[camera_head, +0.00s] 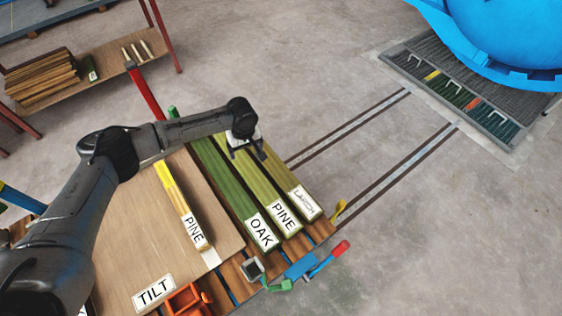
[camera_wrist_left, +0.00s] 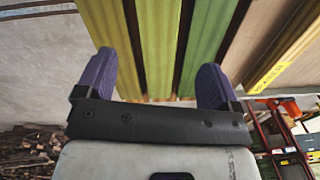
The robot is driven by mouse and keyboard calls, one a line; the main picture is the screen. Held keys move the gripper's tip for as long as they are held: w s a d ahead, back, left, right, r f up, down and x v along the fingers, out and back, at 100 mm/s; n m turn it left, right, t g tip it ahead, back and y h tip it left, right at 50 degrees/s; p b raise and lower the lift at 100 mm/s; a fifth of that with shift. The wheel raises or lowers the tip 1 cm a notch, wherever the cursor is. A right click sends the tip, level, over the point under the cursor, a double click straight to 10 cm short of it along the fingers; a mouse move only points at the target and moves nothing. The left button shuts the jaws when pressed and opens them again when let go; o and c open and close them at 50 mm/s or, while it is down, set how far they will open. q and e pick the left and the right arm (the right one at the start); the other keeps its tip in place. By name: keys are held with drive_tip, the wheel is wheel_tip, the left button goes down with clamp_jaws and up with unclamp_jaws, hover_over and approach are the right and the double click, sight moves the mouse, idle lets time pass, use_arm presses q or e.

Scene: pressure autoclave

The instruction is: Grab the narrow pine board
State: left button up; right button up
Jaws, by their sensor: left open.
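Two boards are labelled PINE in the head view. A narrow one with a yellow end (camera_head: 180,203) lies on the plywood panel marked TILT (camera_head: 130,235). A wider, yellow-green one (camera_head: 265,188) lies between the green OAK board (camera_head: 228,180) and the LARCH board (camera_head: 291,184). My left gripper (camera_head: 247,152) is open above this group, over the yellow-green PINE board. In the left wrist view that board (camera_wrist_left: 159,45) runs between the open fingers (camera_wrist_left: 158,82), with the green board (camera_wrist_left: 205,45) to its right. I cannot tell the height of the gap.
The boards lie on a slatted wooden cart (camera_head: 318,230) with coloured clamps at its near edge. Floor rails lead to a grated pit (camera_head: 455,95) below a blue vessel (camera_head: 500,35). A shelf with stacked boards (camera_head: 40,80) stands at upper left. The floor at right is clear.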

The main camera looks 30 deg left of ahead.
use_arm(q)
drive_tip(key=n, duration=0.1)
drive_tip(key=n+b, duration=0.1)
drive_tip(key=b, duration=0.1)
hover_over(250, 172)
drive_tip(key=shift+h, duration=0.3)
drive_tip(key=f, duration=0.8)
drive_tip(key=shift+w+a+f, duration=0.1)
drive_tip(key=shift+a+f, duration=0.05)
drive_tip(key=shift+a, duration=0.1)
drive_tip(key=shift+w+f, duration=0.1)
drive_tip(key=shift+f, duration=0.15)
wheel_tip(250, 172, down, 4)
drive_tip(key=shift+d+b, duration=0.15)
drive_tip(key=shift+b, duration=1.05)
drive_tip(key=shift+f, duration=0.55)
use_arm(e)
drive_tip(key=f, duration=0.3)
drive_tip(key=s+f, duration=0.1)
drive_tip(key=f, duration=0.1)
drive_tip(key=shift+s+a, duration=0.1)
drive_tip(key=shift+a, duration=0.3)
use_arm(q)
drive_tip(key=shift+c, duration=0.5)
